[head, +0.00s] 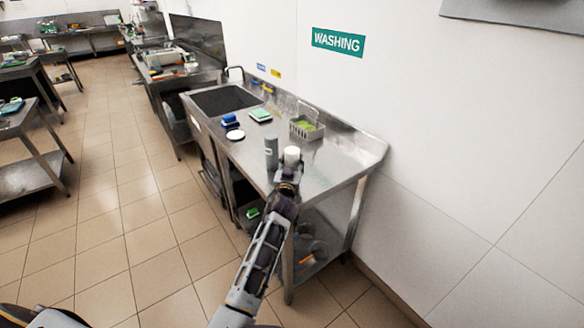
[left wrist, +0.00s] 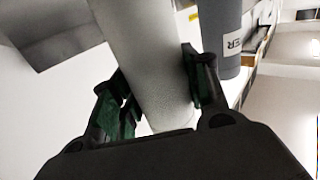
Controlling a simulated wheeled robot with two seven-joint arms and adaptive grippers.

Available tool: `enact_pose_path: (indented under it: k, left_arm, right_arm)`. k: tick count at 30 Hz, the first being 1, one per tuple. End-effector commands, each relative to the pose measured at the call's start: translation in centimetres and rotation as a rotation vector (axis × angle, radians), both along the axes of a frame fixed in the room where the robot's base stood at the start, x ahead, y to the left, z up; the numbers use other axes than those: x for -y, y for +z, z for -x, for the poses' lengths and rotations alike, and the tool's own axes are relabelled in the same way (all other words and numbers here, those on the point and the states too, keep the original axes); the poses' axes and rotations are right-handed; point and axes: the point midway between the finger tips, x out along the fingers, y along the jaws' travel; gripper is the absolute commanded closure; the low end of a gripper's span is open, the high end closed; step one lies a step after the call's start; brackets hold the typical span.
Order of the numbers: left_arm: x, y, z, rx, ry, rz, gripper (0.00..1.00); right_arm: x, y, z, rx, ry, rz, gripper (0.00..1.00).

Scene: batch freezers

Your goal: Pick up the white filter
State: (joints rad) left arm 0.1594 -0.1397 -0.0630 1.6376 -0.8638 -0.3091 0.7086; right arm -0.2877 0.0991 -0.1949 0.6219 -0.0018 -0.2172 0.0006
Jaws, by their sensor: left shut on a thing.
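The white filter (head: 291,155) is a white cylinder at the near end of the steel washing table. My left gripper (head: 289,170) is shut on it. In the left wrist view the white filter (left wrist: 150,75) stands between the two dark fingers of my left gripper (left wrist: 160,100). A grey cylinder (head: 271,152) with a label stands just left of it; it also shows in the left wrist view (left wrist: 221,35). The frames do not clearly show whether the filter touches the tabletop. My right gripper is not in view.
The steel table (head: 325,152) has a sink (head: 225,98) at its far end. A wire basket (head: 306,128), a green and white sponge (head: 260,115), blue items (head: 231,121) and a white disc (head: 235,135) lie beyond the filter. The wall runs along the right.

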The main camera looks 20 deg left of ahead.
Motion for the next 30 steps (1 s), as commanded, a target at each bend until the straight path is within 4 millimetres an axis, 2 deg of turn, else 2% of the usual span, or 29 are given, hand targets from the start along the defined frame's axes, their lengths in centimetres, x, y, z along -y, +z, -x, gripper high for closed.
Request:
enact_pose_path:
  k: [5, 11, 24, 30]
  left_arm:
    - [0.0, 0.3, 0.0, 0.002, 0.0, 0.0, 0.88]
    - [0.0, 1.8, 0.0, 0.005, 0.0, -0.002, 0.88]
    - [0.0, 7.9, 0.0, 0.004, -0.001, -0.001, 0.88]
    - [0.0, 9.7, 0.0, 0.003, 0.0, 0.001, 0.88]
  right_arm:
    - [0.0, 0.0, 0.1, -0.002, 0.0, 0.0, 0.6]
    - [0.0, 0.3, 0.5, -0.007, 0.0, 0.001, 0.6]
    - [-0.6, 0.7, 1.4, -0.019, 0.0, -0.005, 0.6]
    - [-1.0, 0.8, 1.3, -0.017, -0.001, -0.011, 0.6]
